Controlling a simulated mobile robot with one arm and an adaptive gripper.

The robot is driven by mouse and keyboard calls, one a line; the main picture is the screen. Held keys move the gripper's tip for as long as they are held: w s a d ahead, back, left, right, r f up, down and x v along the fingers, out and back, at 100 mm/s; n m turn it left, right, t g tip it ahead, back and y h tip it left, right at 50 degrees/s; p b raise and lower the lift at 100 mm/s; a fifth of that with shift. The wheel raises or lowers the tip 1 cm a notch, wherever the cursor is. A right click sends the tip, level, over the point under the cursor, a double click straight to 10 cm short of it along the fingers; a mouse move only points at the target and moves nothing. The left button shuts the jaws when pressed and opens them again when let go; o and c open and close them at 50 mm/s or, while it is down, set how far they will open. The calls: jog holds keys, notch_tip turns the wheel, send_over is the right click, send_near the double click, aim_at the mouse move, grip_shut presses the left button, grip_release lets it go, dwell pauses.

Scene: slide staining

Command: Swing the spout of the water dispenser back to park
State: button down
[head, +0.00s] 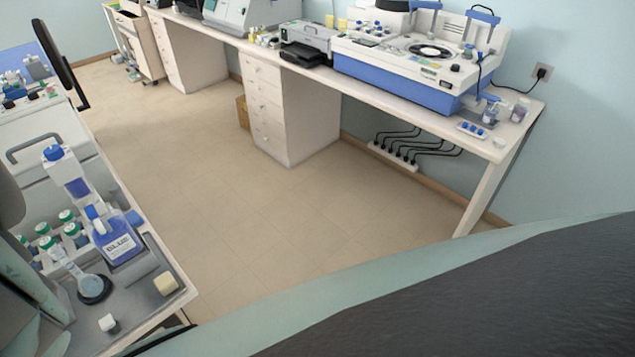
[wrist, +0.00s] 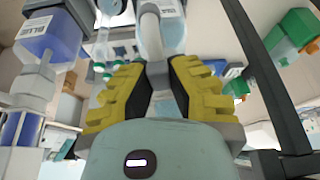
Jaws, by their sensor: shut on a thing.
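My gripper (wrist: 166,68) shows in the wrist view with its yellow ridged fingers closed in around a pale grey curved tube (wrist: 154,42). The tube looks like the spout of the water dispenser. It runs up from between the fingertips and bends near the top of the view. The fingers hide its lower part. The dispenser's body cannot be made out with certainty in either view. My gripper does not show in the head view.
A blue bottle (head: 120,243) stands on the left bench beside a round flask (head: 92,285) and several green-capped bottles (head: 66,216). The blue bottle also shows at upper left in the wrist view (wrist: 50,38). A staining machine (head: 420,62) stands on the far bench. The floor between is clear.

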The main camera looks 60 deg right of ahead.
jog(key=shift+a+f+m+h+b, duration=0.25)
jog(key=shift+m+b, duration=0.25)
jog(key=shift+b, duration=0.45)
jog(key=c, duration=0.9)
grip_release()
jog(key=shift+a+r, duration=0.1)
jog(key=shift+r, duration=0.1)
jog(key=d+v, duration=0.1)
jog(key=v, duration=1)
jog(key=shift+a+r, duration=0.4)
jog(key=shift+a, duration=0.05)
